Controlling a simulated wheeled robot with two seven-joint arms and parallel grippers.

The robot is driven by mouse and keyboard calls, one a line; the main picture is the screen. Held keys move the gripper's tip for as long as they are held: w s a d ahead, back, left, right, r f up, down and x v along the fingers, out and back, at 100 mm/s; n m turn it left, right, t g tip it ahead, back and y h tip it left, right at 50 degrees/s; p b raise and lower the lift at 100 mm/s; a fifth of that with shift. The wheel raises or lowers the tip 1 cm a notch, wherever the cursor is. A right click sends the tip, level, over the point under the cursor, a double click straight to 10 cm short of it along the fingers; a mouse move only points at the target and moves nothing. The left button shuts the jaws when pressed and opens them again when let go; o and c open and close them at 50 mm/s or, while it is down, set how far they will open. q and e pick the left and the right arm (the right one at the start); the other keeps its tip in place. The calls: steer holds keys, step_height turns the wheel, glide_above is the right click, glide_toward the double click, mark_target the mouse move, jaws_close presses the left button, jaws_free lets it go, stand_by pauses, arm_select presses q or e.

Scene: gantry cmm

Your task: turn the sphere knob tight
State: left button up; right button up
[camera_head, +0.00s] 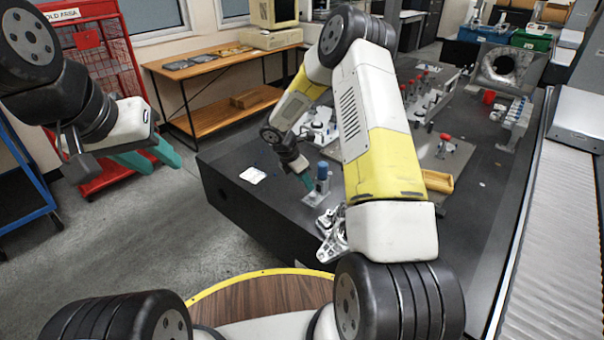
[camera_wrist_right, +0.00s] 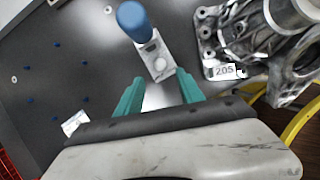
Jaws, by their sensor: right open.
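A blue round-topped knob (camera_head: 322,170) stands upright on a small pale metal fixture (camera_head: 318,197) on the dark table. In the right wrist view the blue knob (camera_wrist_right: 133,18) is at the top edge, on its metal base (camera_wrist_right: 156,60). My right gripper (camera_head: 306,181) is just left of the knob in the head view. In the wrist view my right gripper (camera_wrist_right: 160,84) has its teal fingers apart, with nothing gripped and the base beyond the tips. My left gripper (camera_head: 152,157) is open and empty at the left, away from the table.
A metal casting (camera_head: 332,235) tagged 205 stands close to the fixture; it also shows in the wrist view (camera_wrist_right: 285,40). A white card (camera_head: 253,175) lies on the table's left.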

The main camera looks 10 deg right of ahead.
mark_target(312, 195)
steer(key=x, duration=0.7)
steer(key=shift+d+f, duration=0.15)
steer(key=shift+f, duration=0.1)
jaws_close()
